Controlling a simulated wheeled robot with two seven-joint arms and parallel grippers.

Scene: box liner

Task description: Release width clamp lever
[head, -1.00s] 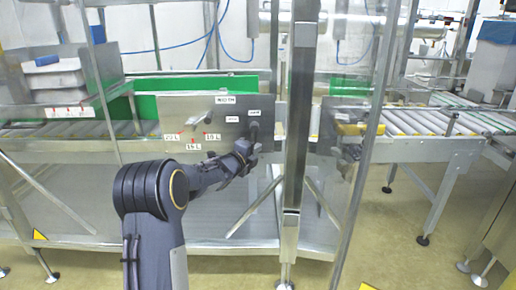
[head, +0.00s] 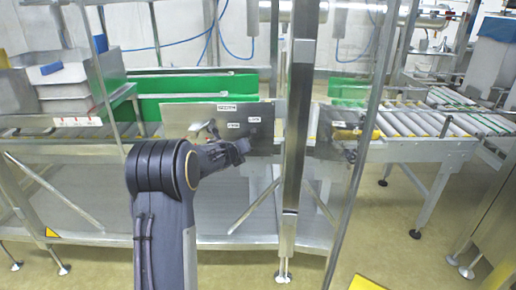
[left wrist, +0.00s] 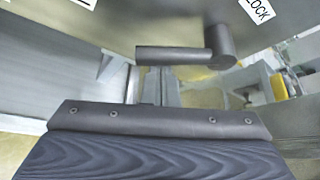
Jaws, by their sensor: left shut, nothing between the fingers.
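The width clamp lever (left wrist: 178,53) shows in the left wrist view as a dark round bar. It lies nearly level, running left from its round pivot (left wrist: 220,46), just below the LOCK label (left wrist: 257,9). In the head view the grey WIDTH panel (head: 180,118) stands on the conveyor frame. My left gripper (head: 236,150) is shut and empty in front of the panel's lower right part. My left arm hides part of the panel. In the left wrist view a gap shows between the lever and my dark gripper body. My right gripper is not in view.
A steel post (head: 297,150) stands just right of the panel, with a clear guard pane beyond it. A roller conveyor (head: 410,122) runs at the right. A grey bin (head: 62,88) stands at the left, above the lower metal shelf (head: 150,200).

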